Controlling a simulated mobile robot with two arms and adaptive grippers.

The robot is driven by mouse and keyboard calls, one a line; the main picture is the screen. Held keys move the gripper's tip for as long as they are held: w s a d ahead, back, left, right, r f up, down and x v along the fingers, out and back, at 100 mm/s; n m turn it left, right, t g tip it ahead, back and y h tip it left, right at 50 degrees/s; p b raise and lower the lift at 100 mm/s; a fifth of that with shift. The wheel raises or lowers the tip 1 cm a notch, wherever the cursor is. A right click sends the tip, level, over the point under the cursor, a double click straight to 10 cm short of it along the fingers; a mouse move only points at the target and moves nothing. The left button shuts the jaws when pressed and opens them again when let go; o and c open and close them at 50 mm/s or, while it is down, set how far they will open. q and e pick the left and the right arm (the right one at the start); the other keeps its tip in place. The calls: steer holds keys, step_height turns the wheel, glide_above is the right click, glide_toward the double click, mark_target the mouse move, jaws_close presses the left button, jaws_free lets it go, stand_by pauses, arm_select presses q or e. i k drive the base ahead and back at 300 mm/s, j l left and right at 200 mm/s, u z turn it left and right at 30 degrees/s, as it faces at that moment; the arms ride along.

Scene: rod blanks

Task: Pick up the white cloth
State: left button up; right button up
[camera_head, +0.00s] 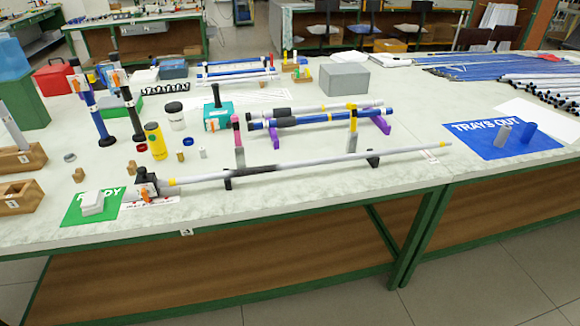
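A small white folded item (93,203), which looks like the white cloth, lies on the green READY mat (75,217) at the front left of the table. It looks like a compact stack, and its material is hard to tell at this size. Neither of my grippers is in view.
A long grey rod (310,164) lies on black supports right of the mat, with a black clamp (146,182) at its left end. Wooden blocks (18,195) stand left of the mat. A blue TRAYS OUT mat (503,139) is at the right. The table's front edge is clear.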

mark_target(92, 202)
steer(key=u, duration=1.35)
steer(key=i+j+u, duration=0.1)
steer(key=i, duration=0.35)
steer(key=i+j+u, duration=0.1)
steer(key=i, duration=0.35)
